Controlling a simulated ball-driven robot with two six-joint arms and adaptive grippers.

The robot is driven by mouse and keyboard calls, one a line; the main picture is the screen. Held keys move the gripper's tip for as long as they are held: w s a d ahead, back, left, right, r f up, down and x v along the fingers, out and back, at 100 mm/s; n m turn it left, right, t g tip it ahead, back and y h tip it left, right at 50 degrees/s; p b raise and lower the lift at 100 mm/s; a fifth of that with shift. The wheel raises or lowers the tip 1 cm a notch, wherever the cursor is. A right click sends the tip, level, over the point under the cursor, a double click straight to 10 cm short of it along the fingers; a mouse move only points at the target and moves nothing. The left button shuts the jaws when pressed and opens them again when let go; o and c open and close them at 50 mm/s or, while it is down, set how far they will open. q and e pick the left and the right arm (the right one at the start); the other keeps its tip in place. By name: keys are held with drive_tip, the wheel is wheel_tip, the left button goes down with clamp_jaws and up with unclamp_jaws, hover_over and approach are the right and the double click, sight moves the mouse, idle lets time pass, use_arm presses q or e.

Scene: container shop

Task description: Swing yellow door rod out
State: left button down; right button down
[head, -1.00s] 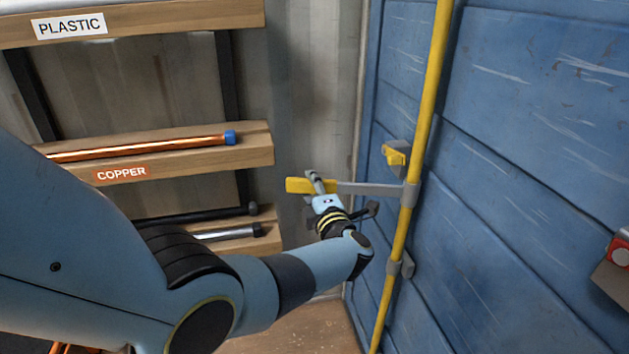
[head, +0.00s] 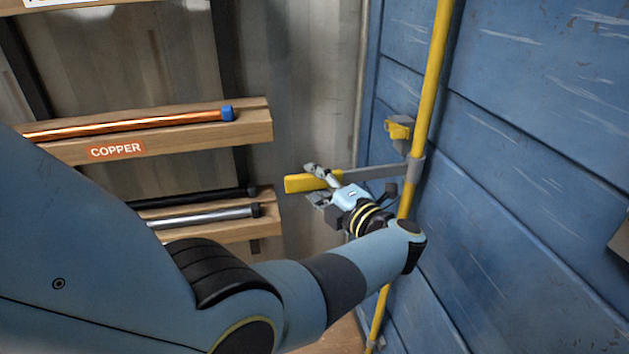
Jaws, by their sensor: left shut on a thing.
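The yellow door rod (head: 433,75) runs upright along the blue door (head: 520,160). A grey handle bar (head: 378,172) sticks out from it to the left and ends in a yellow grip (head: 300,183). My left gripper (head: 318,184) is shut on the yellow grip; its fingers and wrist cover part of the handle. My left forearm hides part of the rod lower down. A yellow catch (head: 398,129) on a grey plate sits on the door just above the handle, apart from it. My right gripper is not in view.
At left, wooden shelves hold a copper pipe (head: 130,126) with a blue end cap, above a COPPER label (head: 116,150), and dark and grey pipes (head: 200,217) lower down. A corrugated wall (head: 310,90) stands behind. The space between shelves and door is narrow.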

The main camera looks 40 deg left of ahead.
use_arm(q)
drive_tip(key=shift+s+f, duration=0.1)
drive_tip(key=c, duration=0.9)
unclamp_jaws()
drive_tip(key=shift+d, duration=0.1)
